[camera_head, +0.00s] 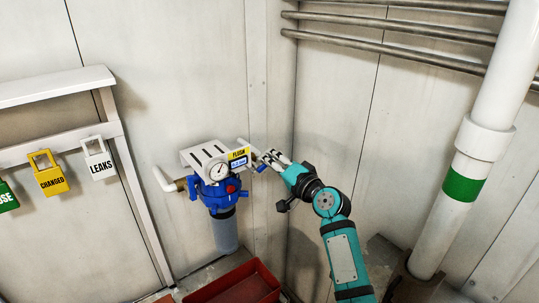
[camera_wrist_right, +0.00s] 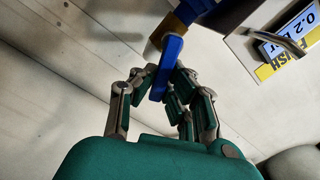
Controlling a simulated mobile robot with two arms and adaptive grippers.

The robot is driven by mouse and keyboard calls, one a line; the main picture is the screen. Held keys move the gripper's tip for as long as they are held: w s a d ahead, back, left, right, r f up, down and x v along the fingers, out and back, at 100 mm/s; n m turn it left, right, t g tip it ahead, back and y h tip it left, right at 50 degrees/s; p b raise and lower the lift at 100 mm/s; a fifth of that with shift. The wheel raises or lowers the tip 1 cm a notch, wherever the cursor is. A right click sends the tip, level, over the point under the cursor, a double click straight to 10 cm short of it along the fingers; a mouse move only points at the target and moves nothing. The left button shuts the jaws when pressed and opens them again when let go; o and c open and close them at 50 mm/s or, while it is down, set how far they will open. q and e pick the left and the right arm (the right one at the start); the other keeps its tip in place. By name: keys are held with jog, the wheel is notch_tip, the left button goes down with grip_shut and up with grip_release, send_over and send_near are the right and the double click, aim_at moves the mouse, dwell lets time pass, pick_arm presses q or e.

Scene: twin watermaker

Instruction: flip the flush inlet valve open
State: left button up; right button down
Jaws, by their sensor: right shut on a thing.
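The flush filter unit has a white bracket, a round gauge (camera_head: 219,171), a blue filter head (camera_head: 215,192) and a yellow-and-blue label (camera_head: 238,157) reading FLUSH. The flush inlet valve's blue handle (camera_wrist_right: 168,62) shows in the right wrist view, on a brass and white pipe fitting. My right gripper (camera_head: 268,160) is at the right side of the unit. In the wrist view its fingers (camera_wrist_right: 160,85) are closed around the blue handle. In the head view the fingers mostly hide the handle. My left gripper is not in view.
A red bin (camera_head: 240,285) stands on the floor below the unit. Lockout tags (camera_head: 50,178) hang from a white rail at left. A white pipe with a green band (camera_head: 463,187) stands at right. Metal pipes (camera_head: 400,32) run along the upper wall.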

jog(key=m, duration=0.1)
jog(key=m+p, duration=0.1)
jog(key=shift+w+d+f+m, duration=0.1)
jog(key=shift+d+f+m, duration=0.05)
jog(key=shift+f+m, duration=0.2)
jog(key=shift+f+m+p, duration=0.3)
jog(key=shift+f+m, duration=0.2)
jog(key=shift+m, duration=0.45)
jog(key=shift+f, duration=0.1)
jog(key=c, duration=1.3)
grip_release()
jog(key=v, duration=1.2)
